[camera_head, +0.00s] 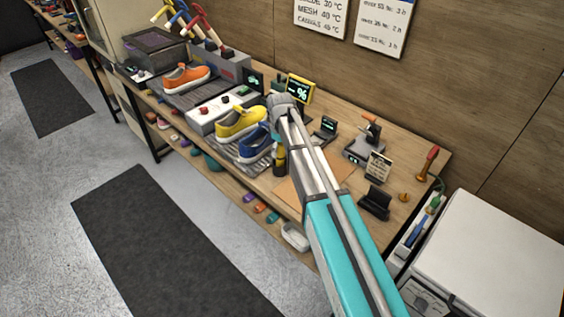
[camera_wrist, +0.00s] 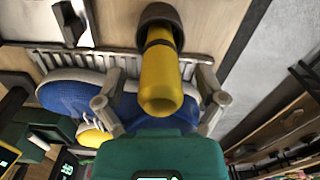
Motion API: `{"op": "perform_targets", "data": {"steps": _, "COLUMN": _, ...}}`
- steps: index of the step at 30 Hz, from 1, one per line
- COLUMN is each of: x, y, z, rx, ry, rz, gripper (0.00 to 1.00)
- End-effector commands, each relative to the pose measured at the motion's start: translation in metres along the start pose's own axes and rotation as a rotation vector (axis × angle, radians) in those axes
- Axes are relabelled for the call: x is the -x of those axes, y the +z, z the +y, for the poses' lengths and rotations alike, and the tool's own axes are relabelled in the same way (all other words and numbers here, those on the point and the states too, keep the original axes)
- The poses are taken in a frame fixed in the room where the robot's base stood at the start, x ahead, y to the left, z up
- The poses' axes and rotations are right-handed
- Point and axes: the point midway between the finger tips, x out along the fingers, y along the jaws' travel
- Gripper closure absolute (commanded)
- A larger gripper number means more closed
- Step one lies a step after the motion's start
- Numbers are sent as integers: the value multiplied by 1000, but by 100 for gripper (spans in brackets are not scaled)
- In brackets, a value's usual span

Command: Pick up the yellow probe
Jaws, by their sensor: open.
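The yellow probe (camera_wrist: 161,78) is a rounded yellow cylinder with a dark collar (camera_wrist: 160,14) at its upper end in the wrist view. My gripper (camera_wrist: 160,103) is open, with one grey finger on each side of the probe and a clear gap to both. The probe's yellow end lies between the fingers, and nothing is gripped. In the head view a small yellow and black piece (camera_head: 280,160), which looks like the probe, stands upright beside the blue shoe. My fingers are hidden in that view behind my arm.
The blue shoe (camera_wrist: 75,95) lies close behind my fingers on a slatted rack (camera_wrist: 110,62). The yellow shoe (camera_head: 240,122) and orange shoe (camera_head: 187,78) stand farther left on the workbench. A brown mat (camera_head: 290,192) lies beside the probe. Small devices crowd the right side.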

Motion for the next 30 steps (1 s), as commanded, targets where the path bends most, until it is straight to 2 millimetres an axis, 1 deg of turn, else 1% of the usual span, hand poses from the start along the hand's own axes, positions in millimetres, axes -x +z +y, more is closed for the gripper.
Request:
{"op": "perform_targets", "data": {"steps": 1, "x": -8, "y": 0, "z": 0, "rx": 0, "ry": 0, "rz": 0, "gripper": 11}}
{"op": "perform_targets", "data": {"steps": 7, "x": -17, "y": 0, "z": 0, "rx": 0, "ry": 0, "rz": 0, "gripper": 11}}
{"op": "perform_targets", "data": {"steps": 27, "x": -18, "y": 0, "z": 0, "rx": 0, "ry": 0, "rz": 0, "gripper": 11}}
{"op": "perform_targets", "data": {"steps": 28, "x": -18, "y": 0, "z": 0, "rx": 0, "ry": 0, "rz": 0, "gripper": 13}}
{"op": "perform_targets", "data": {"steps": 30, "x": -18, "y": 0, "z": 0, "rx": 0, "ry": 0, "rz": 0, "gripper": 26}}
